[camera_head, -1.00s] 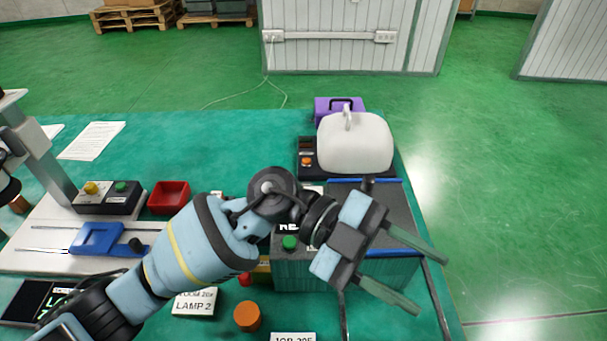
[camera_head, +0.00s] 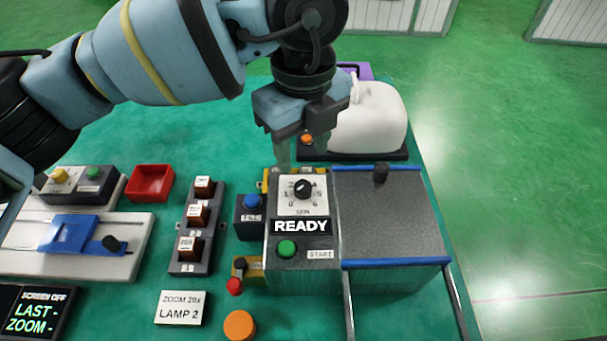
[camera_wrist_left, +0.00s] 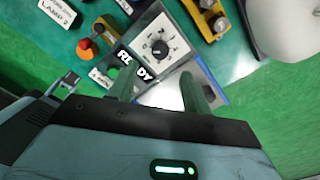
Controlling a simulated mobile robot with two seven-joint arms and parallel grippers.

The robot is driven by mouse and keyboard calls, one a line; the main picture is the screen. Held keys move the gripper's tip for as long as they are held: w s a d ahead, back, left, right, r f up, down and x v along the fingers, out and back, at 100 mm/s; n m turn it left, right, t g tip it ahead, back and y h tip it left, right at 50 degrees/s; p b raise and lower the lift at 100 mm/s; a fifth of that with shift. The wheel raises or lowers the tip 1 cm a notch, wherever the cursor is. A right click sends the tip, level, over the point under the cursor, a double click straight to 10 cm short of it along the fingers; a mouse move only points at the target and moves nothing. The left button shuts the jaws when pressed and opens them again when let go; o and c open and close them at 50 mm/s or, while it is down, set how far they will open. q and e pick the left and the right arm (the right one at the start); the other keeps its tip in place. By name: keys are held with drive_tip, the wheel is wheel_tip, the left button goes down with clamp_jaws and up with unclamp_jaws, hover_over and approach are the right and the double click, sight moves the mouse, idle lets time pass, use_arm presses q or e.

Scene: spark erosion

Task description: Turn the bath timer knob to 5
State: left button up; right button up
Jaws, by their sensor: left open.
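The bath timer knob (camera_head: 303,188) is a black round knob on a white numbered dial plate (camera_head: 290,207), on the bath unit's control panel. The knob and dial also show in the left wrist view (camera_wrist_left: 159,47). Below the dial is a READY display (camera_head: 301,227) and a green START button (camera_head: 287,248). My left gripper (camera_head: 304,152) points down, with its fingers apart on the far side of the knob and nothing between them. In the left wrist view its two fingers (camera_wrist_left: 160,88) are apart, near the panel. The knob's exact pointer setting is too small to read.
The bath's grey lid (camera_head: 390,225) with a black handle is right of the panel. A white container (camera_head: 372,118) stands behind. A blue button box (camera_head: 250,217) and a rack of labelled blocks (camera_head: 197,228) are left. A red tray (camera_head: 151,183) lies farther left.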

sight(304, 187)
use_arm(q)
drive_tip(key=shift+f, duration=3.9)
drive_tip(key=shift+c, duration=0.3)
drive_tip(key=c, duration=0.9)
